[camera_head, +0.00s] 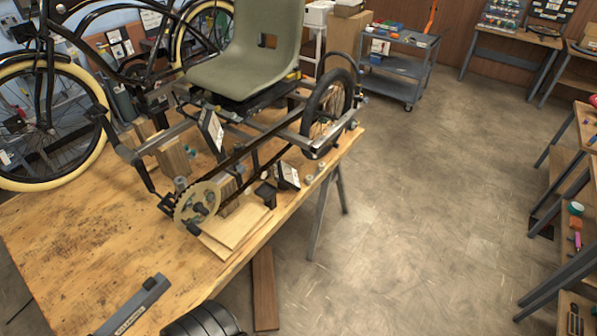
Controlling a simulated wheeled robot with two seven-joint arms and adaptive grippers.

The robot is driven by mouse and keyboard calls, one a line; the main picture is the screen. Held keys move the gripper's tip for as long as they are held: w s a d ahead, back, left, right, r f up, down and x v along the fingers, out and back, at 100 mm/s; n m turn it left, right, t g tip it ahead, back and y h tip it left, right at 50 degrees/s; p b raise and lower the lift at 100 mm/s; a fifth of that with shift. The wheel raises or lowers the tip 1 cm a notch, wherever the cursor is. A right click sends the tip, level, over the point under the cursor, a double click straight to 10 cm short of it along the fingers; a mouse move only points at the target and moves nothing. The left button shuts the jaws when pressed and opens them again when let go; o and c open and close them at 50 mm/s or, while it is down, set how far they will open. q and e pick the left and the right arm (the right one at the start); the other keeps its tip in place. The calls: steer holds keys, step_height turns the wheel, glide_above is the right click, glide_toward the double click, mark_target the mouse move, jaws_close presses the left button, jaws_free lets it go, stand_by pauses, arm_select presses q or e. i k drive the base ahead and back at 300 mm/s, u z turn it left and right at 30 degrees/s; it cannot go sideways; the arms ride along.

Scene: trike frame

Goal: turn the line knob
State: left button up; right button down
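A dark trike frame (250,140) with an olive-green seat (255,50) stands on a wooden workbench (70,245). A chainring with a crank (197,205) is at its front end. Several small grey-green knob-like parts are around the frame: one near the chainring (180,183), and two by the bench's right edge (309,179) (321,166). I cannot tell which, if any, is the line knob. Neither gripper's fingertips show. A black ribbed shape is cut off at the bottom edge; I cannot tell what it is.
A grey labelled bar (135,306) is at the bench's near end. Wooden blocks (172,158) and a flat board (236,226) lie around the frame. A bicycle (50,115) stands at left. A grey cart (398,68) is behind; shelves (572,240) line the right. Mid-right floor is clear.

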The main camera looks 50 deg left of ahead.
mark_target(241, 169)
steer(key=u, duration=0.5)
steer(key=i, duration=0.75)
steer(key=u, duration=1.15)
steer(key=i, duration=0.3)
steer(key=z, duration=1.4)
steer(key=i, duration=1.8)
steer(key=u, duration=2.7)
